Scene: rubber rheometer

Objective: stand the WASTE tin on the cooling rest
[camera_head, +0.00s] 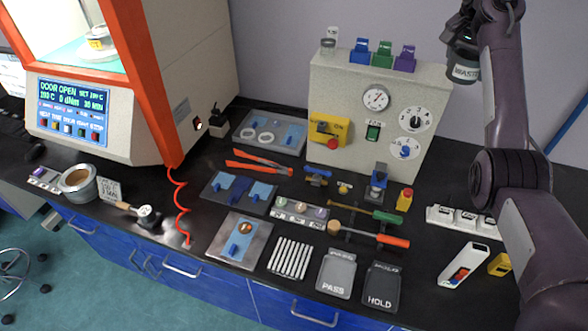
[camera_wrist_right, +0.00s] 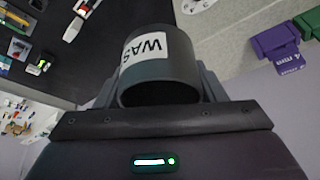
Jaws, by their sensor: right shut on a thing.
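The WASTE tin (camera_head: 464,73) is a dark grey cylinder with a white label, held high at the upper right, well above the bench. My right gripper (camera_head: 460,48) is shut on it. In the right wrist view, the tin (camera_wrist_right: 160,84) sits between the two fingers, its round end facing the camera and part of the label showing. A rack of pale parallel bars (camera_head: 290,258), which looks like the cooling rest, lies at the front middle of the bench with nothing on it. My left gripper is out of view.
The PASS tray (camera_head: 337,274) and HOLD tray (camera_head: 382,287) lie right of the rack. A metal plate with a blue clip (camera_head: 240,240) is left of it; screwdrivers (camera_head: 378,237) lie behind. A beige control box (camera_head: 365,115) stands at the back, topped by coloured blocks (camera_head: 382,55).

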